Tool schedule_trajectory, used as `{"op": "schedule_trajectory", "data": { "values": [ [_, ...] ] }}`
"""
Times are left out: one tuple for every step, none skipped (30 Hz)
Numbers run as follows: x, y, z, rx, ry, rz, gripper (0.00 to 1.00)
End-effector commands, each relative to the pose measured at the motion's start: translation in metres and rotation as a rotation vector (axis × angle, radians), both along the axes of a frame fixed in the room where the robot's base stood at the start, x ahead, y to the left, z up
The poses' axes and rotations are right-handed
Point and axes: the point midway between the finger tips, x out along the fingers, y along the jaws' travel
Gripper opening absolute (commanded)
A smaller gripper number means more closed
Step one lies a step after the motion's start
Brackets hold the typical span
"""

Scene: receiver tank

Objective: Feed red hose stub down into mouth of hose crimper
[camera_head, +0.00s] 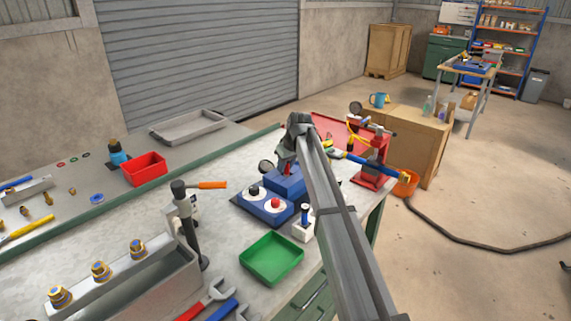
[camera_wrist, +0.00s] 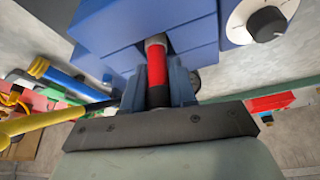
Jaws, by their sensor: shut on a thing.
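The red hose stub (camera_wrist: 156,64) is held between the blue fingers of my gripper (camera_wrist: 157,88) in the wrist view. My arm hides part of the crimper, and the mouth is not clearly visible.
A green tray (camera_head: 272,259) and a grey post stand (camera_head: 187,222) are near the crimper's front and left. A red press (camera_head: 374,160) stands at the right bench end. A yellow-and-black handled tool (camera_wrist: 50,121) lies left of the fingers in the wrist view.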

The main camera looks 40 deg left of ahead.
Motion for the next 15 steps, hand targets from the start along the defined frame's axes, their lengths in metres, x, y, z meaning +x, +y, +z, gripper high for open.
{"op": "schedule_trajectory", "data": {
  "values": [
    [0.0,0.0001,0.0001,0.0,0.0,0.0,0.0],
    [0.0,0.0001,0.0001,0.0,0.0,0.0,0.0],
    [0.0,0.0,0.0002,0.0,0.0,0.0,0.0],
    [0.0,0.0001,0.0003,0.0,0.0,0.0,0.0],
    [0.0001,0.0001,0.0003,0.0,0.0,0.0,0.29],
    [0.0001,0.0001,0.0003,0.0,0.0,0.0,0.33],
    [0.0001,0.0001,0.0003,0.0,0.0,0.0,0.36],
    [0.0001,0.0001,0.0003,0.0,0.0,0.0,0.39],
    [0.0001,0.0001,0.0003,0.0,0.0,0.0,0.42],
    [0.0001,0.0,0.0002,0.0,0.0,0.0,0.45],
    [0.0001,0.0,0.0002,0.0,0.0,0.0,0.48],
    [0.0001,0.0,0.0002,0.0,0.0,0.0,0.52],
    [0.0001,0.0,0.0002,0.0,0.0,0.0,0.55],
    [0.0001,0.0,0.0002,0.0,0.0,0.0,0.56],
    [0.0,0.0001,0.0003,0.0,0.0,0.0,0.56]
  ]
}}
